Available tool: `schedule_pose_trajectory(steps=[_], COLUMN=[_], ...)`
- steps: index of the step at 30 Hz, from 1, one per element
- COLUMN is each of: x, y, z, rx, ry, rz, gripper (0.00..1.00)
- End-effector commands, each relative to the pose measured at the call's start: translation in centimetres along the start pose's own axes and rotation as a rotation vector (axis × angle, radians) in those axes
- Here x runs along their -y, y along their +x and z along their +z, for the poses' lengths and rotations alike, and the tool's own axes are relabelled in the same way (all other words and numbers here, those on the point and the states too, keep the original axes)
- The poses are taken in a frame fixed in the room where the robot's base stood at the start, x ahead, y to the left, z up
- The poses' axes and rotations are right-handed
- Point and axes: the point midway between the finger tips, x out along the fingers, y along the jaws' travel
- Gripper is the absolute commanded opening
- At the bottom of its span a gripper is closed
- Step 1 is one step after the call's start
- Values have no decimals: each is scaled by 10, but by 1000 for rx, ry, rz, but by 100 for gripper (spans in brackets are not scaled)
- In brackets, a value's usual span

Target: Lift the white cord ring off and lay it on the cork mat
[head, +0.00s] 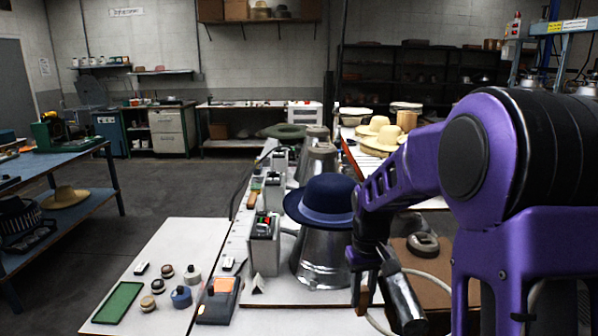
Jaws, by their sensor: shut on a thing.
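My gripper (366,296) points down just right of the metal hat block (320,262), with its fingertips close together.
A grey round object (422,243) sits on the brown surface. Grey control boxes (264,238) line the bench left of the hat. A green pad (118,303) and several small pots (181,297) lie on the white bench at front left. Straw hats (381,135) stand farther back.

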Motion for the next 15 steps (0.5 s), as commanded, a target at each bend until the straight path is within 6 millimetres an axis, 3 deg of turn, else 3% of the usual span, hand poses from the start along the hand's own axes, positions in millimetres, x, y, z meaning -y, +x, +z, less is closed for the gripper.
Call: schedule_pose_trajectory(steps=[4, 15], x=[-3, -5], y=[44, 42], z=[2, 1], rx=[5, -2], ry=[177, 187], rz=[-1, -1], gripper=[0, 0])
